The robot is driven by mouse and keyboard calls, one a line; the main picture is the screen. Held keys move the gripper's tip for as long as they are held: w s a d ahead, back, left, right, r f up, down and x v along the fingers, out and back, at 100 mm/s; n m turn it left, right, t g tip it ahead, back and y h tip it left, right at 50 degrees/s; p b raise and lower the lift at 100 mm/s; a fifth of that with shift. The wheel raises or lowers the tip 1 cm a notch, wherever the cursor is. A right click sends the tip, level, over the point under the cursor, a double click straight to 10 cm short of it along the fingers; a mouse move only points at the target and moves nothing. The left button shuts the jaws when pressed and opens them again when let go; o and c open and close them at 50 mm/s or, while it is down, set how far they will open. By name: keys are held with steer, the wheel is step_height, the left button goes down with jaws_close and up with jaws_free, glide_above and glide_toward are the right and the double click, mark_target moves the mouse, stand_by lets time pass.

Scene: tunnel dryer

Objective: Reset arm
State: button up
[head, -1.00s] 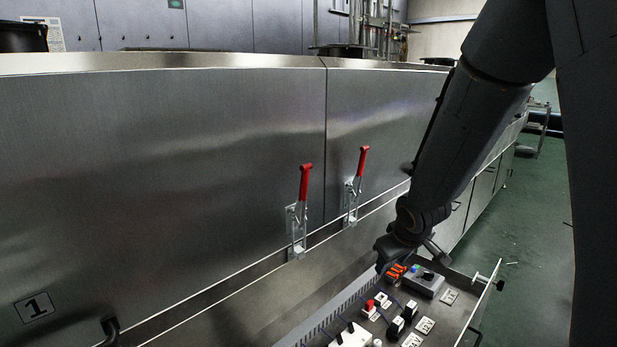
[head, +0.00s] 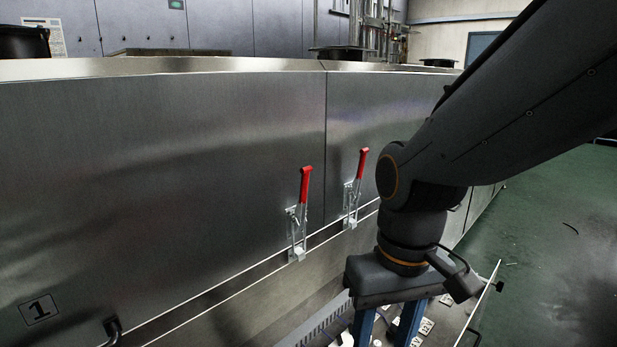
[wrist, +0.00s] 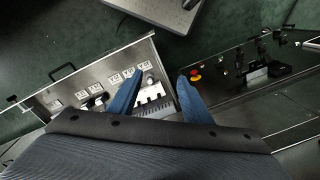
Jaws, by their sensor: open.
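The fingers hide part of the drawer's contents. I cannot tell the exact height of the fingertips above it.
A long steel dryer wall (head: 180,180) fills the left, with two upright red-handled clamps (head: 305,187) (head: 362,165) and a black handle (head: 112,328). Green floor (head: 560,240) is open at the right. A red and yellow button (wrist: 195,74) shows in the wrist view.

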steer(key=d+r+m+p, duration=0.2)
steer(key=d+r+p, duration=0.6)
steer(key=p, duration=0.8)
steer(key=shift+d+r+m+h, duration=0.3)
steer(key=shift+d+r, duration=0.05)
steer(key=shift+r, duration=0.1)
